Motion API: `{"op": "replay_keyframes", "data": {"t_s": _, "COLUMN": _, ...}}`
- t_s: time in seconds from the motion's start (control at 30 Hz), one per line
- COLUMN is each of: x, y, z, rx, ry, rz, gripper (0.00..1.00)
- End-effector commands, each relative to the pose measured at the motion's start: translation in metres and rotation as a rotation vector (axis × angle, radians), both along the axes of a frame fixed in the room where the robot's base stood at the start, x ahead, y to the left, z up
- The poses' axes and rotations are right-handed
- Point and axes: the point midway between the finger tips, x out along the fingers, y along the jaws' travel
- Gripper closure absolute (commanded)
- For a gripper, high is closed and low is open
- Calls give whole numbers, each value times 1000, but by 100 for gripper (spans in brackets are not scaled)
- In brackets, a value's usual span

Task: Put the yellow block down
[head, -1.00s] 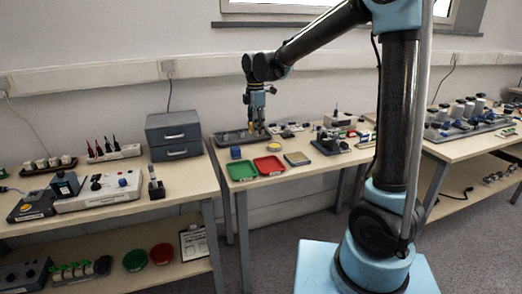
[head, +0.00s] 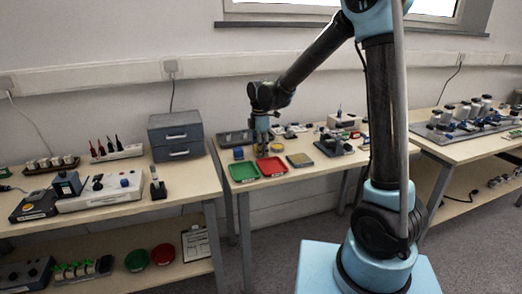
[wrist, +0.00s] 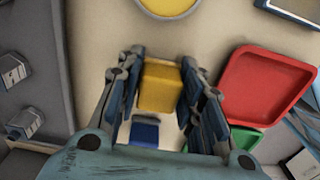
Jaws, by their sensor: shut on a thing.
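The yellow block (wrist: 160,87) sits between the fingers of my gripper (wrist: 158,85) in the wrist view, and the gripper is shut on it. In the head view my gripper (head: 262,152) points down low over the middle table (head: 221,153), behind the red tray. The block itself is hidden or too small to tell there. I cannot tell whether its underside touches the tabletop. A blue block (wrist: 144,133) lies close by in the wrist view; it also shows left of my gripper in the head view (head: 239,153).
A red tray (head: 271,167) and a green tray (head: 243,171) lie at the table's front edge. A round yellow thing (wrist: 168,4) is close by. A dark tray (wrist: 73,70) lies along the back. Bare tabletop (wrist: 105,22) shows around my gripper.

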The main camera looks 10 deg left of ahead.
Motion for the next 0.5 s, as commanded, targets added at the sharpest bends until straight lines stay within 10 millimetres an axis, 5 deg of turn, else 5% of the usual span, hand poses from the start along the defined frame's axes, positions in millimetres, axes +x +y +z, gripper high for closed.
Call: {"op": "replay_keyframes", "data": {"t_s": 0.5, "x": -1, "y": 0, "z": -8, "rx": -1, "ry": 1, "rz": 2, "gripper": 92}}
